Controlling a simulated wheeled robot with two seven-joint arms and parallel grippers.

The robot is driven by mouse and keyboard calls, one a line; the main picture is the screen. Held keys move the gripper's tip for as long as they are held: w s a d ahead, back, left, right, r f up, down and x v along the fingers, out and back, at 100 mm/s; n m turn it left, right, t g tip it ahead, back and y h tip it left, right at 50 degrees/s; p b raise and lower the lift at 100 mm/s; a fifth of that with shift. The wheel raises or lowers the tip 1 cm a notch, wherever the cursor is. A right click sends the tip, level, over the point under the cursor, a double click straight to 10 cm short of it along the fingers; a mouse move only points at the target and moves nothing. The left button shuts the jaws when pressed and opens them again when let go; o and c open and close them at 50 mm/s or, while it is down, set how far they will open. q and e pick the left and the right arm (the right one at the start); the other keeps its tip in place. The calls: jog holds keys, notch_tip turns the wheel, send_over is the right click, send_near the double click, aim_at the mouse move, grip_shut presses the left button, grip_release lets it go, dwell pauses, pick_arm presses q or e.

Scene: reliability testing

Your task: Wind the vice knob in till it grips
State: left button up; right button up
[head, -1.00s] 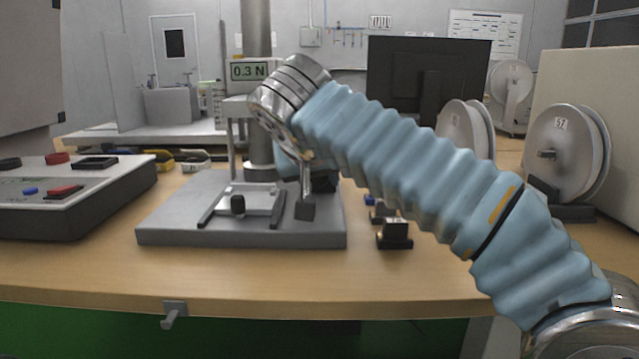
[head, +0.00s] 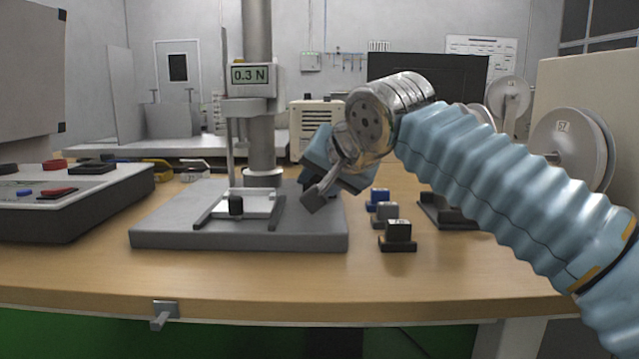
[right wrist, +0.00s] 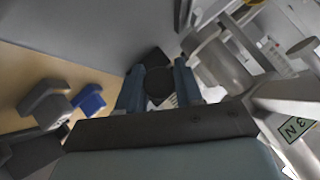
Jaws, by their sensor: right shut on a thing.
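The vice (head: 258,203) sits on the grey base plate of the test stand (head: 170,238) in the head view. It has a pale flat middle between two dark slanted bars. A small black upright piece (head: 236,205) stands between them. My right gripper (head: 316,196) is at the right side of the vice, tilted, with its fingers low over the base. In the right wrist view its two blue fingers (right wrist: 158,92) are closed around a dark round knob (right wrist: 159,84). In the head view the knob is hidden behind the gripper. My left gripper is not in view.
The stand's column (head: 259,120) rises behind the vice, with a display (head: 249,75) reading 0.3 N. A control box (head: 70,205) is at the left. The front table strip is clear.

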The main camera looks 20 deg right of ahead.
jog(key=shift+a+f, duration=0.1)
dwell(0.3)
jog(key=o, duration=0.7)
jog(key=p+v, duration=0.2)
jog(key=v, duration=1.1)
jog(key=shift+s+d+p, duration=0.25)
jog(key=shift+s+p, duration=0.15)
